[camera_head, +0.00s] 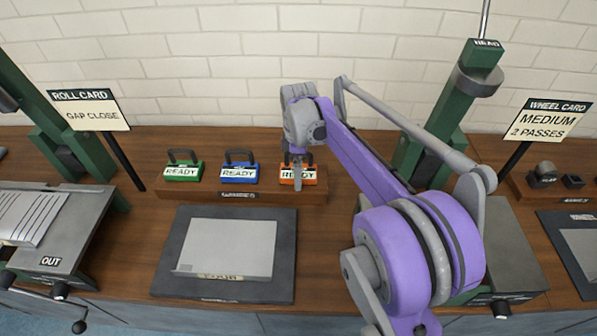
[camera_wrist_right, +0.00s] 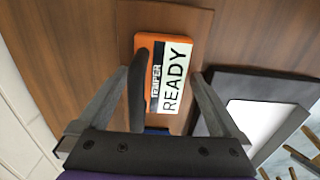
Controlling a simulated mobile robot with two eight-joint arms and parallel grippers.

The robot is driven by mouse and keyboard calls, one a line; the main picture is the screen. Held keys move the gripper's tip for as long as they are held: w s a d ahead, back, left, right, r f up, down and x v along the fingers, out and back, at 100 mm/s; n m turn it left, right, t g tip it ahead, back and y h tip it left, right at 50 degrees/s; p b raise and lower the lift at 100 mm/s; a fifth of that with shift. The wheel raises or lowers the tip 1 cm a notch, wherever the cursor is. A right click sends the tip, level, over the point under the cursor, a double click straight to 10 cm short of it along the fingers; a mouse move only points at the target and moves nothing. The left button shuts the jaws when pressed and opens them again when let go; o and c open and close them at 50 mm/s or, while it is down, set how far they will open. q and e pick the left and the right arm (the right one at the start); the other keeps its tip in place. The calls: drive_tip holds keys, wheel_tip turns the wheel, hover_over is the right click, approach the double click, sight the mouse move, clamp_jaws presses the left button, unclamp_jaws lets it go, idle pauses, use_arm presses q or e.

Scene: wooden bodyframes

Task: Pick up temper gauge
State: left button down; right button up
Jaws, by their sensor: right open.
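The temper gauge (camera_head: 312,179) is an orange block with a white READY label and a black handle. It sits at the right end of a wooden rack in the head view. In the right wrist view the gauge (camera_wrist_right: 168,40) shows its TEMPER label, with the dark handle rising towards the camera. My right gripper (camera_head: 297,178) is over the gauge, pointing down, and partly hides it and its handle. In the wrist view the right gripper (camera_wrist_right: 168,82) is open, its fingers spread, with the handle close to the left finger. Contact cannot be told. My left gripper is not in view.
A green gauge (camera_head: 184,172) and a blue gauge (camera_head: 240,173) stand left on the same rack (camera_head: 172,194). A dark tray (camera_head: 170,270) with a grey plate lies in front. Green machines stand at both sides; sign cards rise beside them. A brick wall is behind.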

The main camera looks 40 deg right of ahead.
drive_tip(key=c, duration=1.6)
